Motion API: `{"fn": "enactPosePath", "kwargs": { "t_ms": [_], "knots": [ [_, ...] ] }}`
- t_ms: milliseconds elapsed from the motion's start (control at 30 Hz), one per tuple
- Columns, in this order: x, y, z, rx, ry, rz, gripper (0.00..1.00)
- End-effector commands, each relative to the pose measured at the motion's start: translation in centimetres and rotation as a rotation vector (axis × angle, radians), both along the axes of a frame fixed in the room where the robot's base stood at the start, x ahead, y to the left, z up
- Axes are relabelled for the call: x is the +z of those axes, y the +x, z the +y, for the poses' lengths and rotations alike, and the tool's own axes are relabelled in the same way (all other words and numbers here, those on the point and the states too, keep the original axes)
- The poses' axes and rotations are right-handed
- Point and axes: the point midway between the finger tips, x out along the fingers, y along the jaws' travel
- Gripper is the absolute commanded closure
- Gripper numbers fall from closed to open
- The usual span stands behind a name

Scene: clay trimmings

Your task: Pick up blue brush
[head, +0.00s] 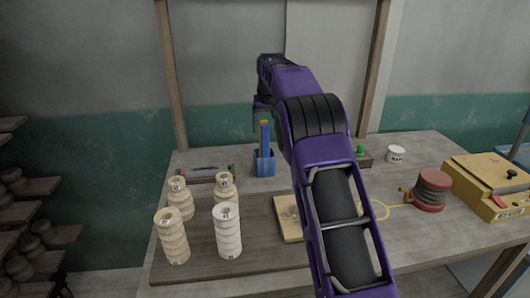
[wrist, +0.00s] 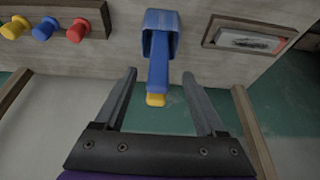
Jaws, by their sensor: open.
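The blue brush (head: 265,140) stands upright in a small blue holder (head: 264,167) at the back of the table, its yellow end up. In the wrist view the brush (wrist: 158,74) runs from the holder (wrist: 161,20) to its yellow tip, between my gripper's two fingers in the picture. My gripper (wrist: 160,74) is open, with a gap on each side of the brush and nothing held. Whether the brush is at fingertip depth I cannot tell. In the head view my arm comes over from the right and mostly hides the gripper, which is near the brush's top.
Several stacked clay rings (head: 227,231) stand on a dark board at the front left. A shallow tray (head: 205,173) lies left of the holder. A rack with coloured knobs (wrist: 55,17) is on its other side. A red spool (head: 431,189) and yellow box (head: 484,190) stand right.

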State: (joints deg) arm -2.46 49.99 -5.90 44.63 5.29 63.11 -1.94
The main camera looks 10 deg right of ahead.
Motion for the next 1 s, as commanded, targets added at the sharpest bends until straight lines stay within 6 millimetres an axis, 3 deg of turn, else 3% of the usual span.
{"fn": "enactPosePath", "kwargs": {
  "t_ms": [233, 500, 800, 1000],
  "knots": [
    [-1.7, 0.7, -0.1, 0.0, -0.001, 0.0, 0.28],
    [-5.2, 2.1, -0.2, 0.0, -0.001, 0.0, 0.28],
    [-5.7, 2.4, -0.2, 0.0, -0.001, -0.001, 0.28],
    [-5.7, 2.3, -0.2, -0.001, -0.001, -0.001, 0.62]
  ]
}}
